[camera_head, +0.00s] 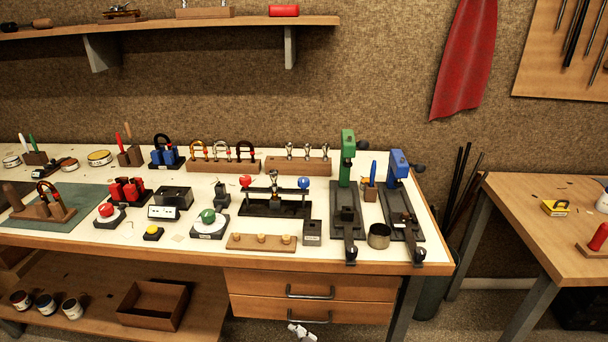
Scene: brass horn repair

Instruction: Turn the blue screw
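Which part is the blue screw I cannot tell for certain. A blue round knob (304,183) sits at the right end of a black fixture (262,209) on the workbench, with a red round knob (246,182) at its left end. A blue-headed press (399,163) stands at the bench's right end, with a dark base and a dark knob at its front. Neither gripper is clearly in view. A small white and dark piece (300,331) shows at the bottom edge; I cannot tell what it is.
A green-headed press (348,150) stands left of the blue one, with a round metal cup (379,236) between their bases. A wooden strip with brass knobs (261,242) and a small grey block (312,232) lie before the fixture. Drawers (310,292) are below.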

